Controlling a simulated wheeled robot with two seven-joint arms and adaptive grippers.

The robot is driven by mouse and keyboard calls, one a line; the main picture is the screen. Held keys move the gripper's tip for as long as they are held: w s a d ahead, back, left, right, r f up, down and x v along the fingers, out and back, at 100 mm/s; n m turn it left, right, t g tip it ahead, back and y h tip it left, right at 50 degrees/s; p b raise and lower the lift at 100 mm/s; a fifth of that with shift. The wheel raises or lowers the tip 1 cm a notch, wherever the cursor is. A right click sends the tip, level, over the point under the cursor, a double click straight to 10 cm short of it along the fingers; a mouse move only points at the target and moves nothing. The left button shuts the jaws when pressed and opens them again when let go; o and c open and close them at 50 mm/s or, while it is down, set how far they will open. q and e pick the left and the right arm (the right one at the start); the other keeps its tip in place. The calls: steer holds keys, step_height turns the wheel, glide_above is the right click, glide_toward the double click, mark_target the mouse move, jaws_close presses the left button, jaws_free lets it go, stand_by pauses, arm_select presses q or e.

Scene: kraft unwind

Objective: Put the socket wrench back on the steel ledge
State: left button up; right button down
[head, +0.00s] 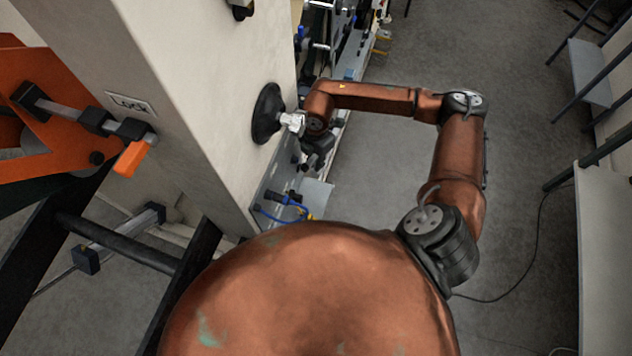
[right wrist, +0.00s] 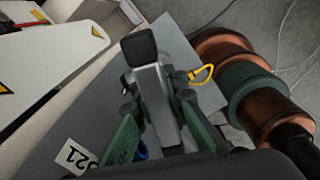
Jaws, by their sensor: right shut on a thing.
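My right gripper (head: 318,152) is beside the machine column in the head view, small and partly hidden by its own wrist. In the right wrist view its green-padded fingers (right wrist: 160,130) are closed on a grey metal bar with a black square end, which appears to be the socket wrench (right wrist: 150,85). A grey steel surface, apparently the steel ledge (right wrist: 178,40), lies behind the wrench. It also shows in the head view (head: 318,194). I cannot tell whether the wrench touches it. My left gripper is not in view.
A black handwheel (head: 267,113) on the pale machine column (head: 190,80) is close to my right wrist. A black fitting with a blue cable (head: 287,199) is below the gripper. A yellow loop (right wrist: 203,73) is right of the wrench. Open floor (head: 390,160) lies right of the machine.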

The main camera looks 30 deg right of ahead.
steer(key=shift+s+f+p, duration=0.1)
steer(key=shift+f+p, duration=0.85)
steer(key=shift+f, duration=6.7)
steer(key=c, duration=2)
jaws_free()
steer(key=shift+o, duration=0.2)
step_height(320, 180, up, 12)
steer(key=shift+d+r+b, duration=0.1)
steer(key=shift+b, duration=0.65)
